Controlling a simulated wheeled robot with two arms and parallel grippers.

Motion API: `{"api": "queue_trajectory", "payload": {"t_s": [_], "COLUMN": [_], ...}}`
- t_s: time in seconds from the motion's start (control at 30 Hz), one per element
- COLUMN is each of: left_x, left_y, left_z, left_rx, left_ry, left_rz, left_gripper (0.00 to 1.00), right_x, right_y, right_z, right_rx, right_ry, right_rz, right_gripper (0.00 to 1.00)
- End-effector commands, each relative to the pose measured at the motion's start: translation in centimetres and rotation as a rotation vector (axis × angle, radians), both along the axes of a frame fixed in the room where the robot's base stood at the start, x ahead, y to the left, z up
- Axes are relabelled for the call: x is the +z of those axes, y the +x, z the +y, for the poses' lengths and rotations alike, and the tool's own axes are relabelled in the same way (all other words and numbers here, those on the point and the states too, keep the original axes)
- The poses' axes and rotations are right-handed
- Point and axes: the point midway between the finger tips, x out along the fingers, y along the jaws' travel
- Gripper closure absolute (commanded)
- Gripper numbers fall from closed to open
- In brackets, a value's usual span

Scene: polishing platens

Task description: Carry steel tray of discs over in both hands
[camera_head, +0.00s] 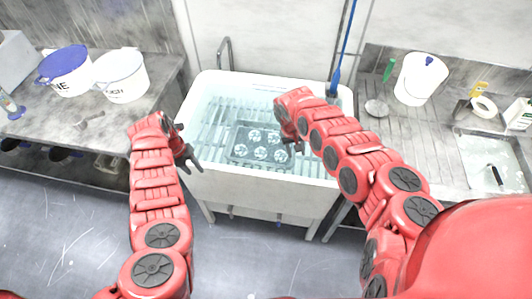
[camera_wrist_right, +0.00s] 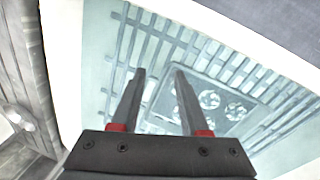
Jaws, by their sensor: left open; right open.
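The steel tray of discs (camera_head: 235,151) sits on the slatted rack inside the white sink, with several round shiny discs in it. It also shows in the right wrist view (camera_wrist_right: 232,128), beyond my fingers. My left gripper (camera_head: 190,163) is open and empty at the sink's left front rim, left of the tray and apart from it. My right gripper (camera_head: 298,146) is open near the tray's right end; in the head view the arm partly hides it. In the right wrist view its two fingers (camera_wrist_right: 158,75) are spread with nothing between them.
The white sink (camera_head: 270,178) has raised walls around the rack (camera_head: 222,115).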

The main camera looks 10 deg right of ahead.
Motion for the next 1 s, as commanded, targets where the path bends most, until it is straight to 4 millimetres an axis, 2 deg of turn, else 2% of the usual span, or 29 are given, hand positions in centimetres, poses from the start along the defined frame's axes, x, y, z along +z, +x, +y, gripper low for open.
{"api": "queue_trajectory", "payload": {"t_s": [0.13,0.3,0.5,0.7,1.0], "left_x": [0.0,0.0,0.0,0.0,0.0], "left_y": [0.0,0.0,0.0,0.0,0.0], "left_z": [0.0,0.0,0.0,0.0,0.0], "left_rx": [0.000,0.000,0.000,0.000,0.000], "left_ry": [0.000,0.000,0.000,0.000,0.000], "left_rz": [0.000,0.000,0.000,0.000,0.000], "left_gripper": [0.55,0.55,0.55,0.55,0.55], "right_x": [2.1,6.1,9.8,11.4,11.5], "right_y": [0.2,0.7,1.0,0.9,0.9], "right_z": [0.2,0.9,1.9,2.4,2.5], "right_rx": [0.002,0.004,0.008,0.007,0.008], "right_ry": [-0.005,-0.007,-0.005,-0.002,-0.002], "right_rz": [-0.001,-0.007,-0.008,-0.001,-0.001], "right_gripper": [0.55,0.55,0.55,0.55,0.55]}}
